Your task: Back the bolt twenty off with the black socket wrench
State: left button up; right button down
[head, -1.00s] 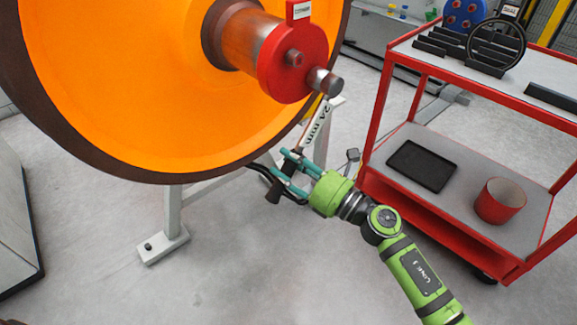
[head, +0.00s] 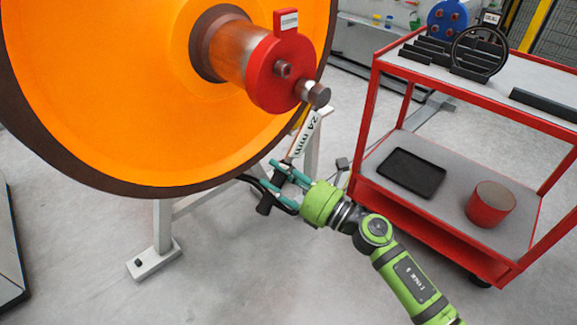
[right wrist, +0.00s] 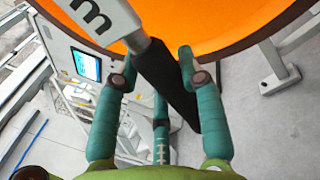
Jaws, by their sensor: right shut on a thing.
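The socket wrench (head: 299,140) has a pale shaft marked "24 mm" and a black handle. Its grey socket end (head: 313,92) is at the lower right edge of the red end cap (head: 262,80); the bolt under it is hidden, and I cannot tell how well it is seated. A hex bolt (head: 283,69) shows at the cap's middle. My right gripper (head: 279,187) is shut on the wrench's black handle, below the cap. In the right wrist view the handle (right wrist: 168,85) runs between my teal fingers. My left gripper is not in view.
The large orange wheel (head: 130,90) stands close left of the wrench on a light grey stand (head: 163,230). A red cart (head: 450,225) stands at the right with a black tray (head: 411,173) and a red tin (head: 490,205). Bare floor lies below.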

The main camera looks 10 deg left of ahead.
jog(key=shift+r, duration=0.15)
jog(key=s+r+m+p, duration=0.1)
jog(key=p, duration=0.1)
jog(key=s+a+r+m+p, duration=0.1)
jog(key=r, duration=0.1)
jog(key=shift+a+t+p, duration=0.2)
jog(key=shift+t+p, duration=0.1)
jog(key=shift+p, duration=0.1)
jog(key=shift+s+a+r+m+p, duration=0.15)
jog(key=shift+s+r+m+p, duration=0.15)
jog(key=shift+m, duration=0.2)
jog(key=shift+f, duration=0.25)
jog(key=shift+r, duration=0.15)
jog(key=r+m+p, duration=0.1)
jog(key=s+a+r+m+t+p, duration=0.1)
jog(key=r+m+p, duration=0.1)
jog(key=p, duration=0.1)
jog(key=shift+s+a+r, duration=0.15)
jog(key=shift+s, duration=0.2)
